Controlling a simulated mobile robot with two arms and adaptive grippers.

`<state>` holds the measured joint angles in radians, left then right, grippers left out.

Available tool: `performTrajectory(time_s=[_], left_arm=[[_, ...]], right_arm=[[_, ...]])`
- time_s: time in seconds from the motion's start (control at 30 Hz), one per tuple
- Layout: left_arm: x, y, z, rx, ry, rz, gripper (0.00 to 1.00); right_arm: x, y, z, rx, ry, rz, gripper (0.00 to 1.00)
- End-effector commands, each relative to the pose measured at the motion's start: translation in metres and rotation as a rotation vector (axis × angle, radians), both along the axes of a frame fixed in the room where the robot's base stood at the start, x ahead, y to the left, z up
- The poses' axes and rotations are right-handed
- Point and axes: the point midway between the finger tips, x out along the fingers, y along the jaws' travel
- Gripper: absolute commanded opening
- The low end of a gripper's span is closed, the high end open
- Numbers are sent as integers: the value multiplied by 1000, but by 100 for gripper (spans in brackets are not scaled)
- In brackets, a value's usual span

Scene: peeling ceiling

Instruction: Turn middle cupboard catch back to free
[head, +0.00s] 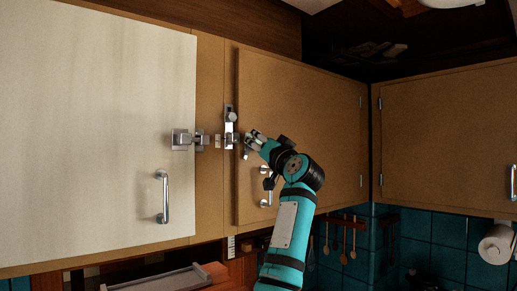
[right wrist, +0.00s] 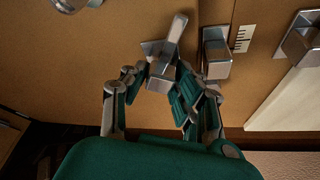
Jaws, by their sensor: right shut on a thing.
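The middle cupboard door (head: 300,125) is brown and looks closed. Its metal catch (head: 231,118) sits near the door's left edge, with a vertical plate and a round knob. In the right wrist view a metal catch handle (right wrist: 173,38) stands up from a small plate on the brown wood. My right gripper (head: 252,143) reaches the catch from the lower right. In the wrist view the right gripper's fingers (right wrist: 160,84) are closed on the lower block of that catch handle, which partly hides them. My left gripper is not in view.
A pale cupboard door (head: 90,120) at the left has its own catch (head: 182,139) and a bar handle (head: 162,197). The middle door's handle (head: 265,188) is close below my right gripper. A right cupboard (head: 450,140) joins at the corner. Utensils (head: 343,245) hang below.

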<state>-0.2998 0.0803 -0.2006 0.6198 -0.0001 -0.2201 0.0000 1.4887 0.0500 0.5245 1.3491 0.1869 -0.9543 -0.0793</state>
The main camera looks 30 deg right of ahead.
Motion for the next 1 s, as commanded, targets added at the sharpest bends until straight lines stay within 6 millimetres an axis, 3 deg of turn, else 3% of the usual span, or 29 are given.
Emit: performTrajectory(time_s=[0.1, 0.3, 0.63, 1.0], left_arm=[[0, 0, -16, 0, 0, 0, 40], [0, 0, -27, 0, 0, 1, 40], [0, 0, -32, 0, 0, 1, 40], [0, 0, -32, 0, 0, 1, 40]], right_arm=[[0, -3, -6, -89, -4, -5, 0], [0, -3, -4, -242, -16, -3, 0], [0, -2, -1, -436, -32, -1, 0], [0, -1, 0, -509, -39, -1, 0]])
